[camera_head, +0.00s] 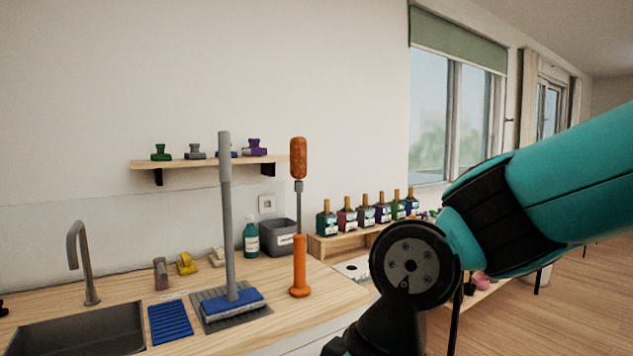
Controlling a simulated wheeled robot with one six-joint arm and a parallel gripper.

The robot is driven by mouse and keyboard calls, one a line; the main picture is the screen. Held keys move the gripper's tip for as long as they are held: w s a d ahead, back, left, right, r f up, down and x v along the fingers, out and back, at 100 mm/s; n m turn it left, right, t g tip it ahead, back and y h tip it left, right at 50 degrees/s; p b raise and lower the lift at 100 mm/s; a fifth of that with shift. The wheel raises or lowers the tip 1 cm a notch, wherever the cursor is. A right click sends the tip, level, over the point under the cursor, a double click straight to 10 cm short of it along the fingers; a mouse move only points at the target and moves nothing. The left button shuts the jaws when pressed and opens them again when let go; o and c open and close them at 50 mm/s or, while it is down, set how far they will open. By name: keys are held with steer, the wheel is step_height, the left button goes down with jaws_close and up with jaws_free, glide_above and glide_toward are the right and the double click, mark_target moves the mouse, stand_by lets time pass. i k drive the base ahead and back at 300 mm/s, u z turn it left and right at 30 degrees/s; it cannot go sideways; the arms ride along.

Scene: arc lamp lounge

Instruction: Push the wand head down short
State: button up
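An orange wand stands upright near the right front of the wooden counter (340,292). Its orange, rounded head (298,158) is at the top, high above the counter. A short grey shaft (299,208) shows between the head and the orange lower body (300,262), which flares at its base. My arm is at the right of the picture, to the right of the wand and apart from it in the picture. My gripper is not in view.
A grey-handled, blue-headed brush (233,302) stands left of the wand on a grey mat (207,321). Behind are a grey bin (274,241) and a green bottle (251,238). A sink (85,333) is at left. Several bottles line a wooden rack (330,246) at right.

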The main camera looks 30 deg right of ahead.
mark_target(298, 144)
steer(key=z, duration=0.3)
steer(key=i, duration=0.9)
steer(key=z, duration=0.05)
